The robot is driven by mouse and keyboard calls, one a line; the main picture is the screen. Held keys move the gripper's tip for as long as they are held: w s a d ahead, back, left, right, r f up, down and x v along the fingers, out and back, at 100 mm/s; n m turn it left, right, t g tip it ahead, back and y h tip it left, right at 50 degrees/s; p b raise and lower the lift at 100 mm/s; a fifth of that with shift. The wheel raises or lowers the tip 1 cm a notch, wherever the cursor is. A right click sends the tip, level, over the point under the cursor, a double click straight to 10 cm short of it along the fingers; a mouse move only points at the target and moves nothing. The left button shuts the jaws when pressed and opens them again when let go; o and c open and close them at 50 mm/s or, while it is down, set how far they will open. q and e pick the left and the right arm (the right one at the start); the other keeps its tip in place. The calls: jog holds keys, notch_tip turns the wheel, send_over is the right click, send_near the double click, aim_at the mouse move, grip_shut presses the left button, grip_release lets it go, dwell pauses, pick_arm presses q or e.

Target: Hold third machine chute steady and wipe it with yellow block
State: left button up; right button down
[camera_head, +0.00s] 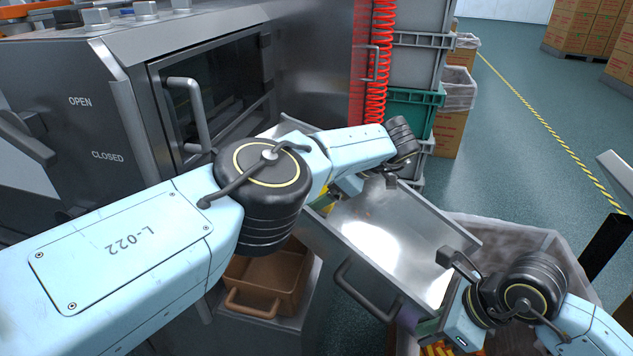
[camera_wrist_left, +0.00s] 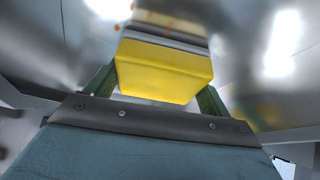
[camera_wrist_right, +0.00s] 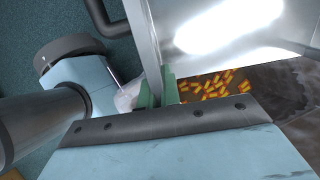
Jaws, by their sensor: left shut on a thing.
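The shiny metal chute (camera_head: 400,220) slopes out from the machine front, with a side wall and a bar handle. My left gripper (camera_wrist_left: 158,92) is shut on the yellow block (camera_wrist_left: 165,70), seen in the left wrist view. The block is at the chute's metal surface; whether it touches is hard to tell. In the head view my left arm hides most of this gripper, and only a bit of yellow (camera_head: 325,202) shows. My right gripper (camera_wrist_right: 158,92) is at the chute's outer end, its green fingers close together on both sides of the chute's side wall (camera_wrist_right: 146,42).
A bin (camera_head: 555,240) below the chute's end holds orange-yellow wrapped pieces (camera_wrist_right: 215,86). A brown tray (camera_head: 265,285) sits under the machine. Stacked crates (camera_head: 415,70) and a red coiled hose (camera_head: 380,60) stand behind.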

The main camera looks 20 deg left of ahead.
pick_arm(q)
jog(key=shift+s+d+r, duration=0.2)
jog(key=shift+d+r, duration=0.3)
jog(key=shift+r, duration=0.75)
jog(key=shift+s+d+r, duration=0.15)
jog(key=shift+d+r, duration=0.3)
jog(key=shift+r, duration=0.8)
jog(key=shift+s+d+r, duration=0.2)
jog(key=shift+d+r, duration=0.3)
jog(key=shift+r, duration=0.75)
pick_arm(e)
jog(key=c, duration=1.4)
grip_release()
jog(key=shift+r, duration=4.5)
